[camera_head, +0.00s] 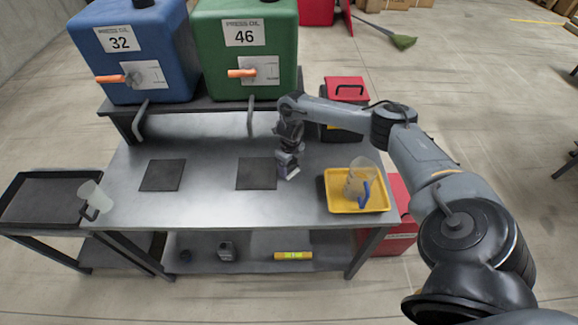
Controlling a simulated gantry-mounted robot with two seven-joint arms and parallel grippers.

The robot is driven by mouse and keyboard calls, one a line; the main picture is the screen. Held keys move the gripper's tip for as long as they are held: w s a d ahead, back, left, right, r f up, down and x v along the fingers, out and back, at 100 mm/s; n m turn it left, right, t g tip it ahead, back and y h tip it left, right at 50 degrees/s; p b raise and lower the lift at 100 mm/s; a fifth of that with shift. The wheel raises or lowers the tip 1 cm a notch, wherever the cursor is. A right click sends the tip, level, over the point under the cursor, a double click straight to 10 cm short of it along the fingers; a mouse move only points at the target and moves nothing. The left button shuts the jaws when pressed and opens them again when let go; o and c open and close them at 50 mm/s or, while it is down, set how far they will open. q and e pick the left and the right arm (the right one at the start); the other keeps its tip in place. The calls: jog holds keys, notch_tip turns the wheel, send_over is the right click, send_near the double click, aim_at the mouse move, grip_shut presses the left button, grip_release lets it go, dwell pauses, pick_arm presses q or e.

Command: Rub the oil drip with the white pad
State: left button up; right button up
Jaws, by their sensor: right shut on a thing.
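My right gripper (287,160) reaches down to the grey metal table (215,210), just right of the right-hand dark mat (257,174). It is shut on a small pale thing (289,173), which looks like the white pad and is mostly covered by the fingers. The pad is at or very near the table top; I cannot tell whether it touches. I cannot make out the oil drip; it may be under the pad or gripper. My left gripper is not in view.
A blue drum (135,55) and a green drum (246,50) with orange-handled taps stand behind. A yellow tray (340,206) holding a clear jug (360,178) is at right. Another jug (95,198) is at the left edge, beside a black tray (45,200). The table's front middle is clear.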

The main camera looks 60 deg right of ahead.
jog(key=r, duration=0.1)
jog(key=p, duration=0.1)
jog(key=r, duration=0.1)
jog(key=shift+w+a+r+p, duration=0.3)
jog(key=shift+w+r+p, duration=0.05)
jog(key=shift+s+d+r+p, duration=0.3)
jog(key=shift+s+r+p, duration=0.05)
jog(key=shift+r+p, duration=0.3)
notch_tip(320, 180, up, 2)
jog(key=shift+w+a+r+p, duration=0.1)
jog(key=shift+w+a+p, duration=0.05)
jog(key=shift+p, duration=0.85)
jog(key=shift+r+p, duration=0.85)
jog(key=shift+r, duration=0.15)
jog(key=shift+f, duration=0.1)
